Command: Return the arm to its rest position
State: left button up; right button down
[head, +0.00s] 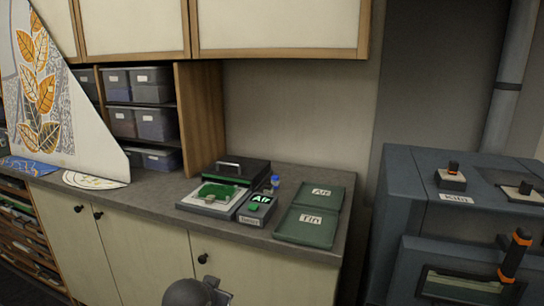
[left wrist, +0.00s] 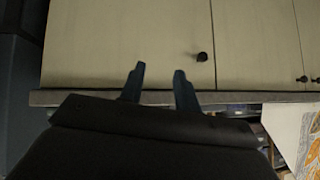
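In the left wrist view my left gripper (left wrist: 159,74) has its two dark fingers apart, with nothing between them. The fingers show against the pale cabinet doors (left wrist: 110,40) and the counter edge (left wrist: 225,97). In the head view a grey rounded part of my arm (head: 187,292) shows at the bottom, in front of the cabinets and below the counter edge. The fingers are not clear there. My right gripper is in neither view.
On the counter (head: 150,196) are a black-lidded device (head: 240,170) with a green piece (head: 217,192), a small labelled unit (head: 257,208) and green trays (head: 305,226). A kiln (head: 410,190) stands right. A leaf-patterned panel (head: 100,130) leans left.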

pick_arm(q)
jog(key=s+a+f+n+g, duration=0.2)
jog(key=s+f+g, duration=0.6)
jog(key=s+f, duration=2)
jog(key=s, duration=0.4)
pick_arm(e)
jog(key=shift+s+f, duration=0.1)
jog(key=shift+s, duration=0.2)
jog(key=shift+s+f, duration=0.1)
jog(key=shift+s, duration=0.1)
pick_arm(q)
jog(key=shift+d, duration=0.1)
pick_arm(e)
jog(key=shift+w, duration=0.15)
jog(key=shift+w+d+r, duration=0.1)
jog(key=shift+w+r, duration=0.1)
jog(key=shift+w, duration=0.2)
